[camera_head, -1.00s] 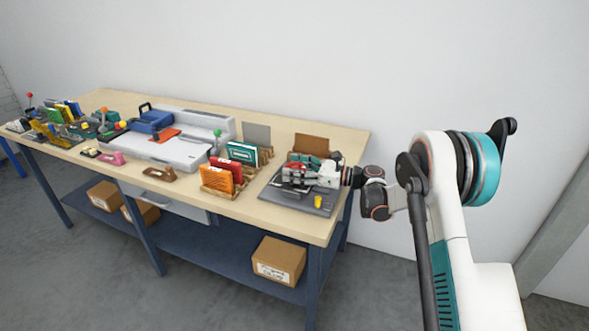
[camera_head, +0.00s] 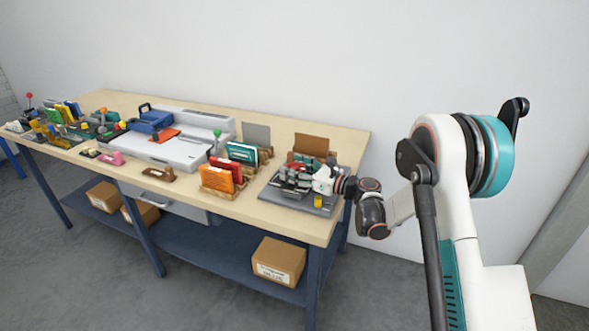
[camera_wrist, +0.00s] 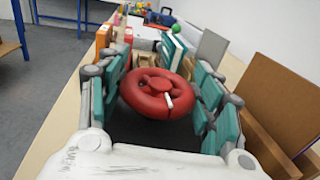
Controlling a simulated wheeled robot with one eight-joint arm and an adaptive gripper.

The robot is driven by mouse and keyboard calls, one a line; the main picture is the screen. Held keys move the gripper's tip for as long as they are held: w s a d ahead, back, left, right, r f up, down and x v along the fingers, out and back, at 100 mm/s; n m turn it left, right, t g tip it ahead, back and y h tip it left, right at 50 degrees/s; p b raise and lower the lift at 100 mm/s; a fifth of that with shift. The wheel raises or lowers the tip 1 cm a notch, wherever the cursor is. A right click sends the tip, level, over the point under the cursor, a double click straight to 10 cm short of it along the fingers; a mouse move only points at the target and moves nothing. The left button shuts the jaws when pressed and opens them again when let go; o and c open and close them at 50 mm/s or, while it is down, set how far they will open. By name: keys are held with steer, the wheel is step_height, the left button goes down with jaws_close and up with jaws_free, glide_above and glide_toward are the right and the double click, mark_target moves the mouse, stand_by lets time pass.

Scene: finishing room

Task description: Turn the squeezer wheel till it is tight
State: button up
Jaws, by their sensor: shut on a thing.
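The squeezer wheel (camera_wrist: 158,93) is red and round, with a hub and a pale grey bar or handle on it, in the middle of the wrist view. My gripper (camera_wrist: 158,100) has its teal-padded fingers on the left and right sides of the wheel and is shut on it. In the head view my gripper (camera_head: 298,178) is over the dark grey base plate (camera_head: 285,200) at the right end of the bench. It hides most of the squeezer there. A small yellow piece (camera_head: 318,201) is at the front of the plate.
A wooden rack with orange and red books (camera_head: 217,178) stands left of the plate. A brown board (camera_head: 311,145) and a grey board (camera_head: 256,135) stand behind. A white machine (camera_head: 180,145) fills the bench's middle. The floor to the right is clear.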

steer(key=o, duration=1.1)
steer(key=v, duration=1.2)
